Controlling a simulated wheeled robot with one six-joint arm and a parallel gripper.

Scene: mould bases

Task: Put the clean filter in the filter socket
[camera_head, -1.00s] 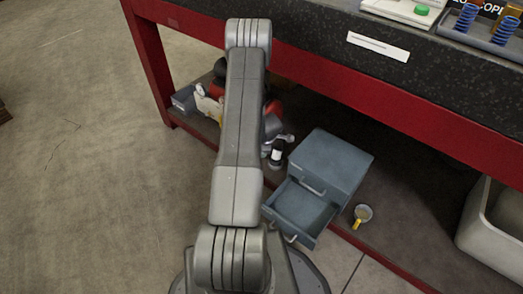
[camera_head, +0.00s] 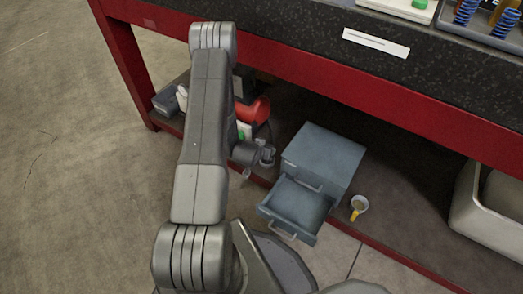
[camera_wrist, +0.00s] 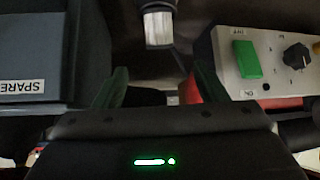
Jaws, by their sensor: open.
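My gripper (camera_wrist: 160,82) is open in the wrist view, with its two dark green fingers apart and nothing between the tips. A pale, shiny cylinder (camera_wrist: 158,28) stands beyond the fingers, roughly centred; I cannot tell whether it is the clean filter. In the head view my gripper (camera_head: 266,156) is low by the shelf, just left of the blue-grey drawer cabinet (camera_head: 328,152), and its fingers are too small to read. I cannot make out the filter socket in either view.
The cabinet's drawer (camera_head: 297,204) is open. A SPARE label (camera_wrist: 22,86) is at left in the wrist view.

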